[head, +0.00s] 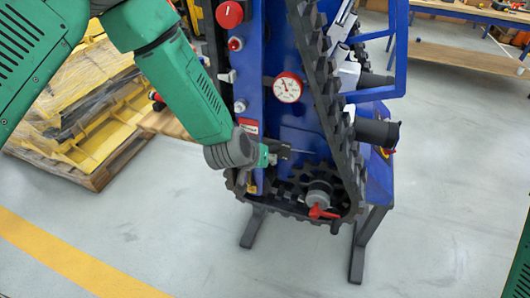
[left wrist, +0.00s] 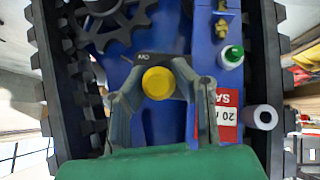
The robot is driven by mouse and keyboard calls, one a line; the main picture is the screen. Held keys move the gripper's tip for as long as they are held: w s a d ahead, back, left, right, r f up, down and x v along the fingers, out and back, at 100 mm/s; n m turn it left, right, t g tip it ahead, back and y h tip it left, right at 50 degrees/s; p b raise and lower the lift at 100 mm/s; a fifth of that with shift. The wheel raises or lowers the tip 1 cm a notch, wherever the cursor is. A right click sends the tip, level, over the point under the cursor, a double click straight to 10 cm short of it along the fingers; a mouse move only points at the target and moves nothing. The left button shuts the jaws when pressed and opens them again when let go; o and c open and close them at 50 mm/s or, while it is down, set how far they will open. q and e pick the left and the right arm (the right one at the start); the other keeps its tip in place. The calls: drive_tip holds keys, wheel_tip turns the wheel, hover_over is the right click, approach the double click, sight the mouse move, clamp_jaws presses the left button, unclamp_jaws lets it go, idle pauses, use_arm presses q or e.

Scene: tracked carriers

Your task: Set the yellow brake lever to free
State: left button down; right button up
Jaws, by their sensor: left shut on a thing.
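The yellow brake lever shows in the left wrist view as a round yellow end (left wrist: 158,83) between the fingers of my left gripper (left wrist: 152,88). The fingers are shut on it, one on each side. Its shaft and lever position are hidden behind the round end. A small dark plate with pale lettering sits just beyond it, too small to read surely. In the head view my left gripper (head: 276,152) is against the lower blue panel (head: 292,122) of the tracked carrier, and the lever is hidden there. My right gripper is out of view.
A toothed black track (head: 328,90) and a sprocket with a red-handled hub (head: 318,198) lie close right of and below the gripper. A white-faced gauge (head: 287,88) is above. A red-and-white label (left wrist: 226,115) and a green-capped fitting (left wrist: 232,56) are beside it.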

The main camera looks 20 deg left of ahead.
use_arm(q)
drive_tip(key=shift+w+r+p, duration=0.4)
drive_tip(key=shift+r+p, duration=0.25)
drive_tip(key=shift+w, duration=0.1)
drive_tip(key=c, duration=1.3)
unclamp_jaws()
drive_tip(key=shift+r, duration=0.1)
drive_tip(key=shift+s, duration=0.2)
drive_tip(key=shift+s+a+r, duration=0.1)
drive_tip(key=shift+s+r, duration=0.1)
drive_tip(key=shift+s, duration=0.1)
drive_tip(key=v, duration=1.1)
